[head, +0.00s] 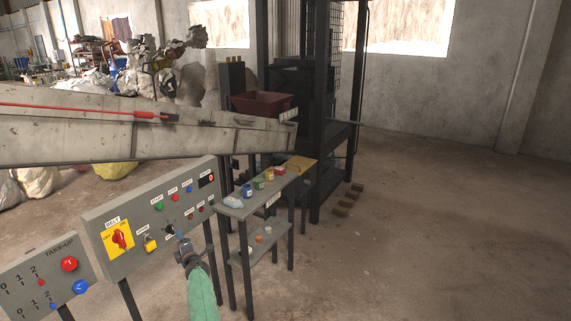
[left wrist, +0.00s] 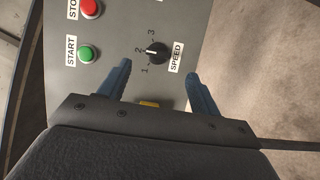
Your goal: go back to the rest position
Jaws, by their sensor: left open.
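My left gripper (head: 183,243) is in front of the lower right part of the grey belt control panel (head: 112,231). In the left wrist view its two blue fingers (left wrist: 160,88) are spread apart with nothing between them. The black speed knob (left wrist: 156,52) lies just beyond the fingertips, with its pointer near the 2. The green start button (left wrist: 87,54) and red stop button (left wrist: 90,8) are to its left in that view. Whether the fingers touch the panel cannot be told. My right gripper is not in view.
A second panel (head: 30,285) stands at the lower left. A narrow shelf table (head: 235,211) with small coloured containers stands right of the panel. A long grey conveyor frame (head: 60,140) runs behind, and a dark press frame (head: 325,170) stands beyond. The concrete floor at right is clear.

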